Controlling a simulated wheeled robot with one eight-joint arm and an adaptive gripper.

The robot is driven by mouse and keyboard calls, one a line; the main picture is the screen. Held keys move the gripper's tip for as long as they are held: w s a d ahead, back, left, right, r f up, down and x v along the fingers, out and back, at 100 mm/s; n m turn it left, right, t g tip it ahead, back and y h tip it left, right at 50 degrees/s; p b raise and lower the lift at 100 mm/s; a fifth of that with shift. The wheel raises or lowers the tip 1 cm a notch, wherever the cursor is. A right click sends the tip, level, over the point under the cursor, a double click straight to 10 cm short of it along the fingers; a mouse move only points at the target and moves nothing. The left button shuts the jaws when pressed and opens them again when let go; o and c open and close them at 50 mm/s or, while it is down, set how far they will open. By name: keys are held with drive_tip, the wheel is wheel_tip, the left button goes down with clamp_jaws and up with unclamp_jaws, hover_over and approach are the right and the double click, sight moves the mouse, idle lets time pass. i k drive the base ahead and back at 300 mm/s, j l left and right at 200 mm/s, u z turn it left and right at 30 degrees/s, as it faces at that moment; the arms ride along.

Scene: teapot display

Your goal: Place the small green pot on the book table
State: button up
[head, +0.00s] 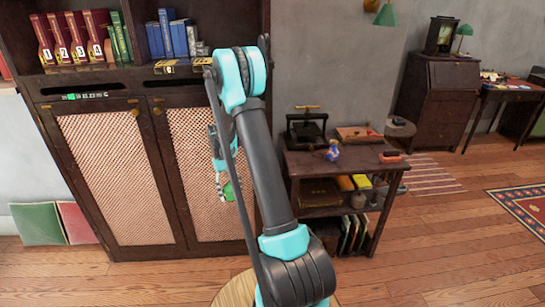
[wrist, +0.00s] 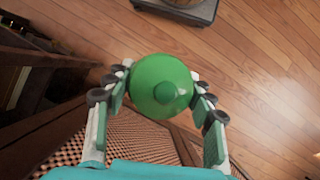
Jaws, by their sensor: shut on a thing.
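The small green pot (wrist: 160,85) is held between the two fingers of my gripper (wrist: 160,90) in the wrist view, seen from above with a round knob in its middle. In the head view, the pot (head: 230,190) is small and partly hidden by the gripper (head: 226,183), in front of the right mesh cabinet door and above the floor. The book table (head: 312,167) is a low dark wooden table to the right of my arm, with books on its lower shelves. The pot is apart from this table, to its left.
On the book table are a black press (head: 305,127), a wooden box (head: 360,134), a small blue figure (head: 332,151) and a red item (head: 391,157). A tall cabinet (head: 100,170) stands behind my gripper. Bare tabletop shows along the front.

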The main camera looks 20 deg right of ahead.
sight(357, 158)
drive_tip(key=l+z, duration=0.1)
drive_tip(key=z, duration=1.2)
